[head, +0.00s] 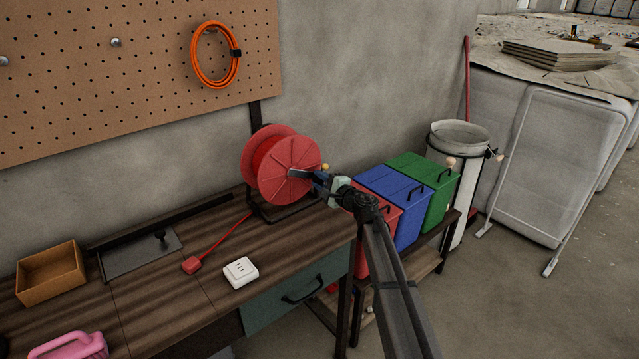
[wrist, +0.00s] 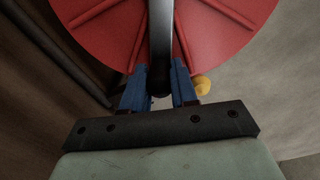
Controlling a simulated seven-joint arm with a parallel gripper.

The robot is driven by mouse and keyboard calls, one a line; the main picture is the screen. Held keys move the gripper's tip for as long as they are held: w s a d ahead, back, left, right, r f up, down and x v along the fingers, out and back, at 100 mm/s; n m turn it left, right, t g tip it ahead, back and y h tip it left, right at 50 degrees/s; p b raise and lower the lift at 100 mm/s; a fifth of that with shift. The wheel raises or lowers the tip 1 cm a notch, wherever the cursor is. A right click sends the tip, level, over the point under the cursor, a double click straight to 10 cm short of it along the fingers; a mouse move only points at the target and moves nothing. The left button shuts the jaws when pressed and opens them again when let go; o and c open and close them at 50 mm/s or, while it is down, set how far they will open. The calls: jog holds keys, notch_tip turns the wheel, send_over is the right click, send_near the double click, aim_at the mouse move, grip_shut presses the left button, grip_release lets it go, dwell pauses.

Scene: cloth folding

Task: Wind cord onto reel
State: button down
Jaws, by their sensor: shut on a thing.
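The red reel (head: 286,170) stands upright in a black frame at the right end of the bench. A red cord (head: 224,239) runs from it down to a red plug (head: 192,264) lying on the bench. My gripper (head: 305,175) is at the reel's right face. In the wrist view, my gripper's blue fingers (wrist: 160,88) are shut on the dark end of the crank handle (wrist: 160,75). A grey crank bar (wrist: 160,35) runs up from there across the red reel face (wrist: 105,35). How much cord is wound is hard to tell.
A white socket box (head: 240,272) sits near the plug. A wooden tray (head: 50,275) and pink object (head: 70,346) are at left. Red, blue and green bins (head: 392,200) stand right of the bench. A yellow knob (wrist: 201,86) is close beside my right finger. An orange coil (head: 215,55) hangs above.

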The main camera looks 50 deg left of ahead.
jog(key=shift+s, duration=0.15)
jog(key=c, duration=0.9)
grip_release()
